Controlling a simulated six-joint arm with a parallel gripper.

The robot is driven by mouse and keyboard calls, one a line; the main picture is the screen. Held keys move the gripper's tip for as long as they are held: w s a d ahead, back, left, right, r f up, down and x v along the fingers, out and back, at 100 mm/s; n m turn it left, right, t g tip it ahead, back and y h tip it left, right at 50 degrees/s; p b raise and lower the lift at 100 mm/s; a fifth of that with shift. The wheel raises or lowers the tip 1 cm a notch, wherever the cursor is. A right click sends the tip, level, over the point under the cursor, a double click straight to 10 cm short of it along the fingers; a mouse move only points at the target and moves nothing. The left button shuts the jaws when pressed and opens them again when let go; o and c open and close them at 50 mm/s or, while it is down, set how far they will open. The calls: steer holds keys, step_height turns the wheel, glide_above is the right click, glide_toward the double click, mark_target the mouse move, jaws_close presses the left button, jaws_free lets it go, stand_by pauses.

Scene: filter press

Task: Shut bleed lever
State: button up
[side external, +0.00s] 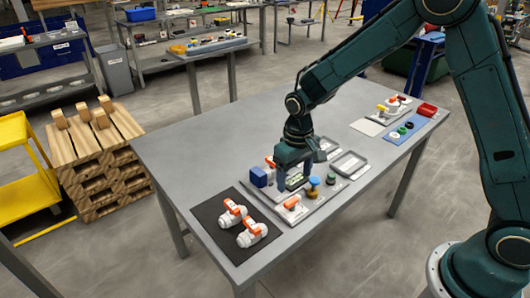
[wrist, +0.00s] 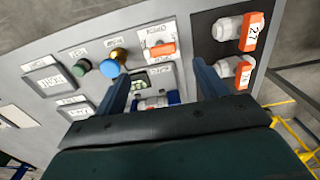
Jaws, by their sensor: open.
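My gripper (side external: 296,170) is over the near end of the panel on the table, pointing down. In the wrist view my gripper (wrist: 161,72) has its two blue fingers spread apart, with nothing held between them. An orange lever on a white valve (side external: 293,202) is on the panel; it also shows in the wrist view (wrist: 160,48), above the fingertips, beside a small label. Another white valve with red-orange parts (wrist: 150,103) lies lower between the fingers, partly hidden by my gripper. I cannot read which lever is the bleed lever.
A blue block (side external: 259,177) stands by my gripper. Two tagged valves lie on a black mat (side external: 212,228). A red box (side external: 427,109) is at the far end.

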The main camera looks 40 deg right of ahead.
step_height(320, 180, up, 6)
steer(key=shift+r, duration=0.15)
stand_by(0.5)
steer(key=s+d+r+t, duration=0.3)
steer(key=s+r, duration=0.8)
steer(key=r, duration=0.2)
steer(key=s+d+r+t, duration=0.2)
steer(key=s, duration=1.2)
steer(key=shift+d+r+t, duration=0.2)
steer(key=shift+d+t, duration=0.05)
steer(key=shift+t, duration=0.05)
